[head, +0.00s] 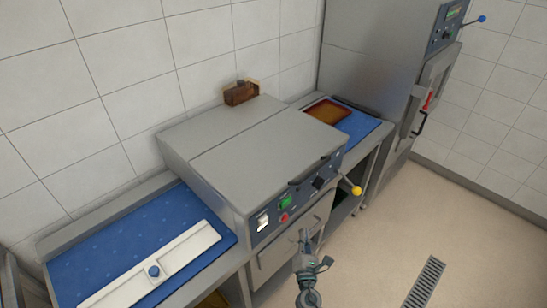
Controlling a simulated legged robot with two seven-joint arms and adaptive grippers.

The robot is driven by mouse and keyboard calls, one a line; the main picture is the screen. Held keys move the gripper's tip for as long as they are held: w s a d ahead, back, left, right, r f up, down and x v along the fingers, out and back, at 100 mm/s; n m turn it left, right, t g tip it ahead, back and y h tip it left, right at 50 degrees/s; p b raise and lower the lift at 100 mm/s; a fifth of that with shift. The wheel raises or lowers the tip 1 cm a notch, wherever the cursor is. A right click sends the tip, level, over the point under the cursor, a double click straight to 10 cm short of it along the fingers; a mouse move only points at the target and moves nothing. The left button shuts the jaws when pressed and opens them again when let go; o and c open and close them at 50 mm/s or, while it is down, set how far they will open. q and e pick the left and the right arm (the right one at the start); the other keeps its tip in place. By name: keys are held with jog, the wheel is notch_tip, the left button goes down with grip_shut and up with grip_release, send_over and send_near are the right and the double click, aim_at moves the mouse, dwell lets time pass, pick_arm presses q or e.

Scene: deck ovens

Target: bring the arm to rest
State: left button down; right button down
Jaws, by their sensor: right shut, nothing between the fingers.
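My right gripper (305,238) is in front of the deck oven (250,140), at the lower middle of the view. It is shut and empty. Its arm comes up from the bottom edge, and the fingertips overlap the oven's front in the picture. I cannot tell whether they touch it. My left gripper is not in view.
A blue mat (120,235) with a long white piece (160,266) lies on the left counter. A brown tray (327,111) lies on the right counter. A brown box (241,93) stands on the oven's back. A tall steel cabinet (375,60) stands behind. The floor at right is open, with a drain (425,283).

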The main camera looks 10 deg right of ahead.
jog(key=s+d+f+m+g, duration=0.1)
jog(key=s+f+m+g, duration=0.3)
jog(key=f, duration=0.8)
jog(key=s+d+f+m+g, duration=0.1)
jog(key=s+f+m+g, duration=0.3)
jog(key=f, duration=0.7)
jog(key=s+d+f+m+g, duration=0.2)
jog(key=s+f+m, duration=0.3)
jog(key=f, duration=0.7)
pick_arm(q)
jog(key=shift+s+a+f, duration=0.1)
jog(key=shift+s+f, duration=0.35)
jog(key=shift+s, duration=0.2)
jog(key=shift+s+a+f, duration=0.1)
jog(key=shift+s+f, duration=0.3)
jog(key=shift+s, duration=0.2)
pick_arm(e)
jog(key=s+f+m+g+y, duration=0.1)
jog(key=s+f+m, duration=0.3)
jog(key=s, duration=0.6)
jog(key=s+d+f+m+g, duration=0.1)
jog(key=s+f+m+g, duration=0.3)
jog(key=s+f, duration=0.4)
jog(key=s+d+f+m+g+y, duration=0.1)
jog(key=s+f+m+g, duration=0.2)
jog(key=s, duration=1.1)
notch_tip(320, 180, down, 3)
jog(key=shift+s+f+m+y, duration=0.2)
jog(key=shift+m+y, duration=0.1)
jog(key=shift+m, duration=0.1)
